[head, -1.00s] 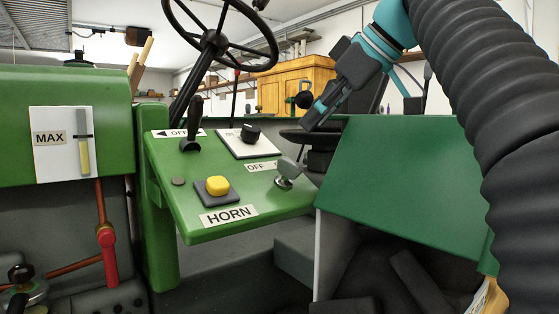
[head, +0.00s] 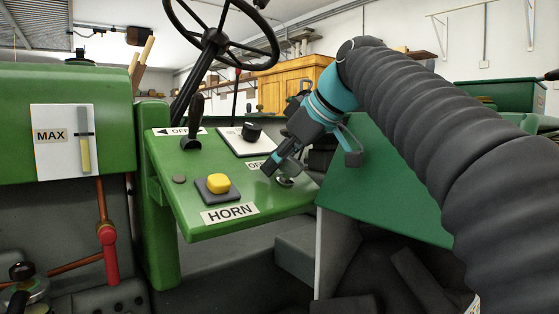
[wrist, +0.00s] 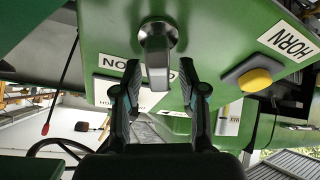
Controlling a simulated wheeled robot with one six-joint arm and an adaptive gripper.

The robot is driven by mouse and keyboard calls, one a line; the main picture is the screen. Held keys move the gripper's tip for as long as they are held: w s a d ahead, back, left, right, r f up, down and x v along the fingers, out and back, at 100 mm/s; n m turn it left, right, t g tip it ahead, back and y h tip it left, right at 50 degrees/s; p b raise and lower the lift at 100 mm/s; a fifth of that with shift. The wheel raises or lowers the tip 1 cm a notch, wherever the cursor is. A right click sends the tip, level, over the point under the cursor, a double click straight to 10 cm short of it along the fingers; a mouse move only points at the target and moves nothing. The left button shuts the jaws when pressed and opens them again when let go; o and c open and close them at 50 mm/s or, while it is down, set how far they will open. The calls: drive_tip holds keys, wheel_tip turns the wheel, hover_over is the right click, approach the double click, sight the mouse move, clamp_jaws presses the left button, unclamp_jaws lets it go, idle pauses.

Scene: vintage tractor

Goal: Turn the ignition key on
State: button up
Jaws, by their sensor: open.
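My gripper (head: 271,172) is open at the key, one finger on each side. In the wrist view my gripper (wrist: 158,78) shows gaps between the fingers and the key. A white label behind the fingers is partly covered. In the head view my fingers hide part of the key.
A yellow horn button (head: 218,183) sits left of the key. A black knob (head: 251,132) and a black lever (head: 195,125) stand farther back. The steering wheel (head: 222,40) is above. A green slanted panel (head: 375,190) stands close on the right.

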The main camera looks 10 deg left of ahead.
clamp_jaws()
drive_tip(key=shift+m, duration=0.3)
drive_tip(key=m, duration=0.1)
drive_tip(key=m+t, duration=0.1)
drive_tip(key=m, duration=0.1)
drive_tip(key=w+m, duration=0.1)
drive_tip(key=m, duration=0.1)
drive_tip(key=shift+d+r+h, duration=0.1)
drive_tip(key=shift+d+h, duration=0.15)
drive_tip(key=shift+h, duration=0.15)
drive_tip(key=m, duration=0.1)
drive_tip(key=m+t+h, duration=0.1)
drive_tip(key=m, duration=0.3)
drive_tip(key=shift+w+d, duration=0.25)
drive_tip(key=shift+d, duration=0.15)
drive_tip(key=shift+t, duration=0.3)
unclamp_jaws()
